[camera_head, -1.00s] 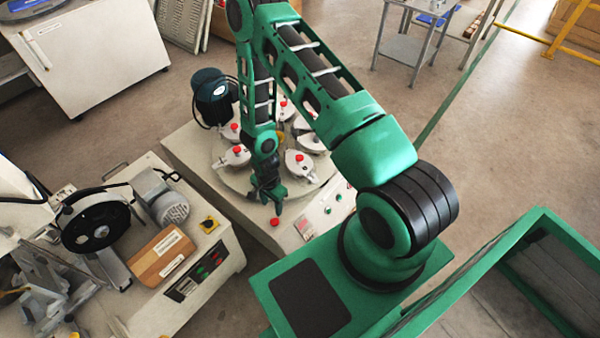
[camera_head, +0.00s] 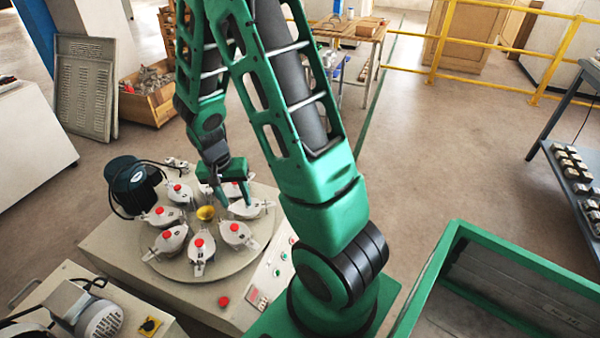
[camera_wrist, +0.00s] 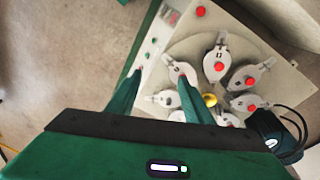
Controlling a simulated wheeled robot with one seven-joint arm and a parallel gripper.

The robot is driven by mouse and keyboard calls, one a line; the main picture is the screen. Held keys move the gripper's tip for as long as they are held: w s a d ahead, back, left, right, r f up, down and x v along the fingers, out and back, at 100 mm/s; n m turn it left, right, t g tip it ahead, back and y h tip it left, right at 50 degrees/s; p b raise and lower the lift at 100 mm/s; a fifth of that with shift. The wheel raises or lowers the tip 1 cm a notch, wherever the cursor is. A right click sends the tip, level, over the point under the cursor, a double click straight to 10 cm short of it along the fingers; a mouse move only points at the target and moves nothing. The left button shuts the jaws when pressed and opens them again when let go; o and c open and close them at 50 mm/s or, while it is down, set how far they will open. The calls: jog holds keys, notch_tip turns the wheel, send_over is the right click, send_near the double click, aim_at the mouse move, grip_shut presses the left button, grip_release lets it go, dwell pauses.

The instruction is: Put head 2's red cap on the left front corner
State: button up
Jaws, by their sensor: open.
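A grey machine (camera_head: 130,262) carries a round plate (camera_head: 213,270) with several pale metal heads around a brass-coloured centre (camera_head: 205,213). Red caps (camera_head: 199,242) sit on most of the heads; they also show in the wrist view (camera_wrist: 220,66). I cannot read which head is number 2. My gripper (camera_head: 232,198) is open over the plate's right part, fingers pointing down. In the wrist view its fingertips (camera_wrist: 162,77) are apart, the right one over a head (camera_wrist: 178,68) with a red spot, partly hidden. I see nothing held.
A round red part (camera_head: 223,301) is on the machine's front edge beside the control panel (camera_head: 257,300). A dark motor (camera_head: 132,185) stands at the plate's left. Another machine (camera_head: 92,312) is at the lower left.

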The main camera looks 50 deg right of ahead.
jog(key=s+d+r+n, duration=0.2)
jog(key=s+d+r, duration=0.2)
jog(key=s+r, duration=0.75)
jog(key=s+a+r+n+y, duration=0.1)
jog(key=s+r+y, duration=0.1)
jog(key=s+r, duration=0.7)
jog(key=s, duration=0.2)
jog(key=shift+s+a+r+n, duration=0.15)
jog(key=shift+s+n, duration=0.25)
jog(key=shift+w+f, duration=0.25)
jog(key=shift+w, duration=0.3)
